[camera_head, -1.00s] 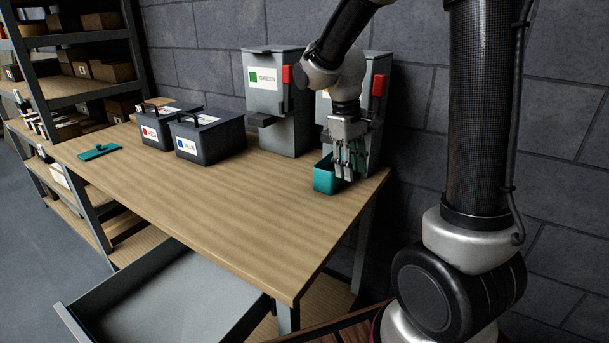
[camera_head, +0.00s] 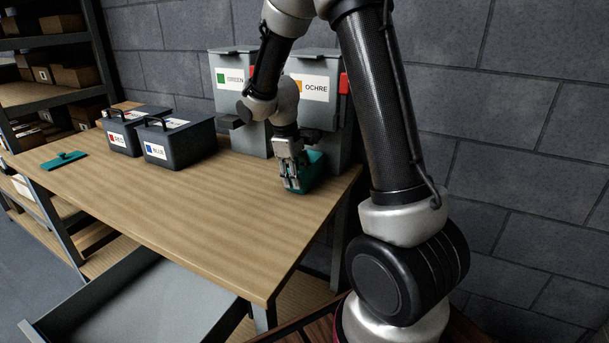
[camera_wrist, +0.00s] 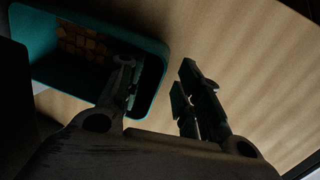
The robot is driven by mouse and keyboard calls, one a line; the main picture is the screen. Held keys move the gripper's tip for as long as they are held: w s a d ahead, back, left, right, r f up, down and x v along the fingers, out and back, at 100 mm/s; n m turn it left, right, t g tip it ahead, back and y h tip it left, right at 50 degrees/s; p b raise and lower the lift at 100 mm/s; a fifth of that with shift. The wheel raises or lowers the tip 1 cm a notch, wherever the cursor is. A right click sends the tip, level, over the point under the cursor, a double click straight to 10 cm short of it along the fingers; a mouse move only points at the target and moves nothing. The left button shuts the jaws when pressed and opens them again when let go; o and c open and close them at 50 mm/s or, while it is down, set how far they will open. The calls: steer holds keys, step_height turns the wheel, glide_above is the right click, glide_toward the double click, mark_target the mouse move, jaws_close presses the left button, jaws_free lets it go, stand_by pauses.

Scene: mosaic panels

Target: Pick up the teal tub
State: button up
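The teal tub (camera_head: 314,172) stands upright on the table near its right end, in front of the ochre dispenser. In the wrist view the tub (camera_wrist: 104,28) is at the upper left, with several small tan pieces (camera_wrist: 82,42) inside. My gripper (camera_head: 293,187) points down at the tub's near left side and partly hides it. In the wrist view my gripper (camera_wrist: 158,66) is open, one finger over the tub's inside and the other outside its wall. The wall lies between the fingers, with gaps visible. I cannot tell the exact finger depth.
The ochre dispenser (camera_head: 318,110) and green dispenser (camera_head: 232,80) stand behind, close to my arm. Red (camera_head: 122,140) and blue (camera_head: 180,145) boxes and a teal tool (camera_head: 64,160) lie leftward. The table (camera_head: 190,205) is clear in front. An open drawer (camera_head: 150,300) juts out below.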

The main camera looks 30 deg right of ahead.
steer(key=shift+f, duration=0.1)
steer(key=shift+c, duration=0.3)
jaws_close()
